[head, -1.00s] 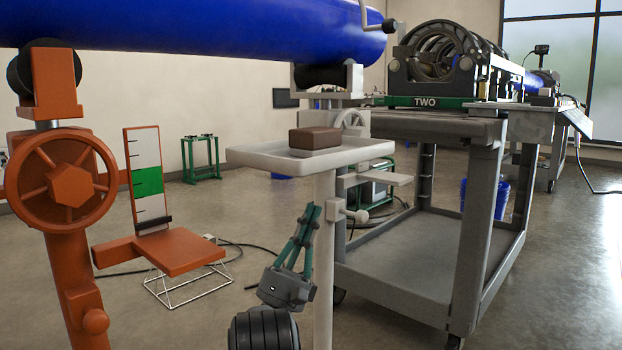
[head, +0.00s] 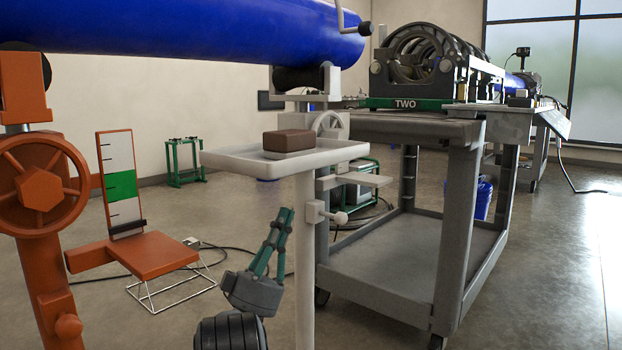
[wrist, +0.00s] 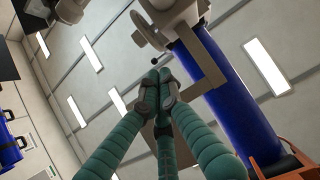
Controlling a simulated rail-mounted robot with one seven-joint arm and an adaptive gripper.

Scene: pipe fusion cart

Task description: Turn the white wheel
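The white wheel (head: 333,123) is on a white pipe stand behind the tray in the head view, partly hidden by the tray and post. It also shows at the top of the wrist view (wrist: 148,28), beyond my fingertips. My gripper (head: 284,213) has green fingers pointing up, below the tray and left of its white post in the head view. In the wrist view its fingertips (wrist: 159,76) meet with nothing visible between them. The gripper is apart from the wheel.
A white tray (head: 222,161) bears a brown block (head: 288,141) above my gripper. An orange stand with an orange wheel (head: 40,187) is at left. A grey cart (head: 462,235) stands at right. A blue pipe (head: 180,32) spans overhead.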

